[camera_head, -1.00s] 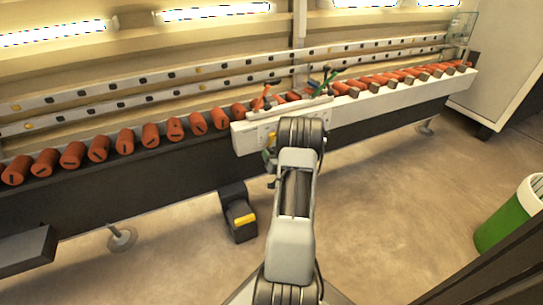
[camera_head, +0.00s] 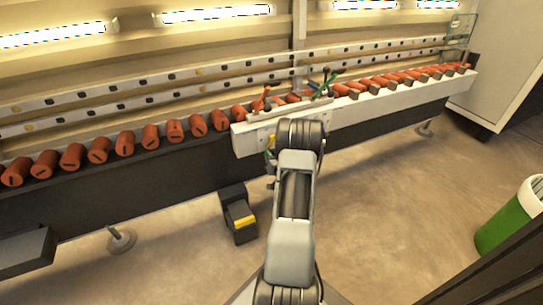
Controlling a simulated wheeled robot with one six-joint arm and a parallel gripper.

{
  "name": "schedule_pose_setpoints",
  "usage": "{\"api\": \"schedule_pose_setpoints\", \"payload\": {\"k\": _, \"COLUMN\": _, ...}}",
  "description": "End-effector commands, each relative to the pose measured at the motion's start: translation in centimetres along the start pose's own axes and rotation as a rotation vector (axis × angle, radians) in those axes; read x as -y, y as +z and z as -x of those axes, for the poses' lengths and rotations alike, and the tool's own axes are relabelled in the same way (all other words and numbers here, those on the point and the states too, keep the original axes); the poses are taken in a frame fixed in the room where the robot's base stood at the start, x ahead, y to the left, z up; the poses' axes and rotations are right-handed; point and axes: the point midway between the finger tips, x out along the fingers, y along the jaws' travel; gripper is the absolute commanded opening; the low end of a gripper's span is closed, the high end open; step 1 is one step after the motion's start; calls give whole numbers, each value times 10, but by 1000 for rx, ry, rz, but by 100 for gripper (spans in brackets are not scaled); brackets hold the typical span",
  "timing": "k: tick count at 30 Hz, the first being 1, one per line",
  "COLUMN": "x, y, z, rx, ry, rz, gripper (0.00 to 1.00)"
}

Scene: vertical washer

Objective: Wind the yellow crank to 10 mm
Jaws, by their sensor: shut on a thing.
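The yellow crank (camera_head: 271,141) shows as a small patch on the front of the white machine housing (camera_head: 243,139), just left of my arm's wrist. My gripper (camera_head: 270,154) is mostly hidden behind the wrist. The small part that shows is at the crank, and it is shut on it. The crank's full shape and angle are hidden. No millimetre scale or reading can be made out.
Several red rollers (camera_head: 125,145) line the long machine bed on both sides of the housing. A red lever (camera_head: 261,98) and a green lever (camera_head: 326,86) stand above it. A black pedal box with a yellow top (camera_head: 243,221) is on the floor. A green bin (camera_head: 506,229) stands at right.

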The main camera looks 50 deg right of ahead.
Motion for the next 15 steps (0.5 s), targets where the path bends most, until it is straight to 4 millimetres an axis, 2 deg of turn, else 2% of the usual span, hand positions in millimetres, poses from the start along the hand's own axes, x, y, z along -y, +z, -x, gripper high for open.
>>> {"api": "schedule_pose_setpoints", "payload": {"k": 8, "x": -5, "y": 4, "z": 0, "rx": 0, "ry": 0, "rz": 81, "gripper": 3}}
{"api": "schedule_pose_setpoints", "payload": {"k": 15, "x": -16, "y": 6, "z": 0, "rx": -1, "ry": 0, "rz": 274, "gripper": 3}}
